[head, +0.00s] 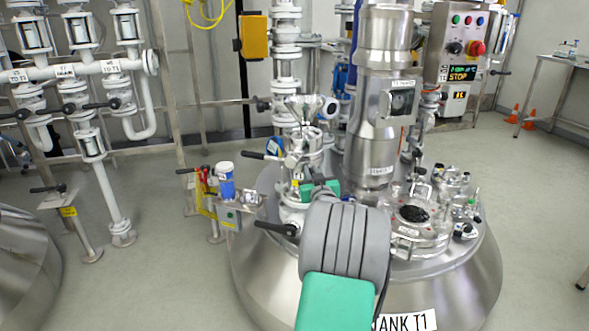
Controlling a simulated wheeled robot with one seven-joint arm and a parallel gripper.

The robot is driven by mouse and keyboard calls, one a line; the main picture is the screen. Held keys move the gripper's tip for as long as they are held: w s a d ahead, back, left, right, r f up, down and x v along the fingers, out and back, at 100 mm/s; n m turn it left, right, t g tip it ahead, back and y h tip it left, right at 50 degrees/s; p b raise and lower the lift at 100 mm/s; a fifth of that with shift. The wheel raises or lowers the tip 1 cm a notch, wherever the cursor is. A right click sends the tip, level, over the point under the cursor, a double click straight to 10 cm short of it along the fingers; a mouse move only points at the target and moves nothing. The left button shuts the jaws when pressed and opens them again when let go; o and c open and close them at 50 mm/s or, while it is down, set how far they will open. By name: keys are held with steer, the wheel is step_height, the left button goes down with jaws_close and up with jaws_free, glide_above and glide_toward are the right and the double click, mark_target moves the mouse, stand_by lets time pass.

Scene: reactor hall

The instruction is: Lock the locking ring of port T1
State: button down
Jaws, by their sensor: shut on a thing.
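My gripper (318,183) is at the front of this fitting, at the end of my grey and green arm. It is shut on what seems to be the locking ring. Its fingertips and the grip itself are mostly hidden behind my wrist.
The steel column (380,110) rises close to the right of the port. A black-handled valve (290,230) juts out below left. A control box (458,60) reads STOP.

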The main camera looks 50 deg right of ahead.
steer(key=shift+a, duration=0.1)
steer(key=c, duration=1.4)
jaws_free()
steer(key=shift+c, duration=0.2)
steer(key=p+v, duration=0.1)
steer(key=v, duration=0.6)
steer(key=shift+s+a, duration=0.25)
steer(key=shift+s, duration=0.05)
